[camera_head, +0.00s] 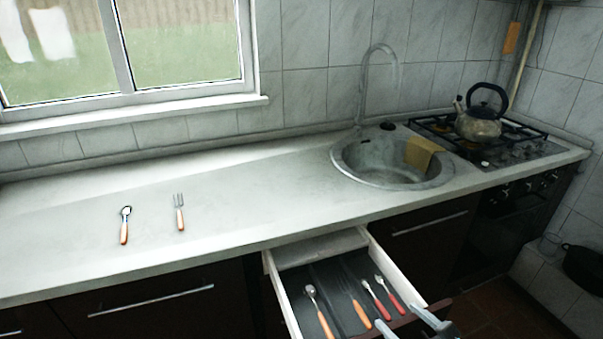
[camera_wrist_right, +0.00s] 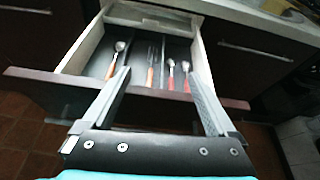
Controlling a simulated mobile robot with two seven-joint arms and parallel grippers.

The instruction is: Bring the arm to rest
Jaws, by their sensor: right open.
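My right gripper (camera_head: 405,318) is at the bottom right of the head view, by the front of the open drawer (camera_head: 281,292). In the right wrist view the right gripper (camera_wrist_right: 158,70) has its fingers spread wide with nothing between them. They reach across the drawer's dark front panel (camera_wrist_right: 45,82) in that picture; I cannot tell whether they touch it. My left gripper is not in view.
The drawer holds an orange-handled spoon (camera_head: 318,311), an orange-handled fork (camera_head: 360,313) and two red-handled pieces (camera_head: 377,299). A spoon (camera_head: 124,225) and fork (camera_head: 179,211) lie on the counter (camera_head: 60,245). A sink (camera_head: 350,170) and kettle (camera_head: 480,127) are right.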

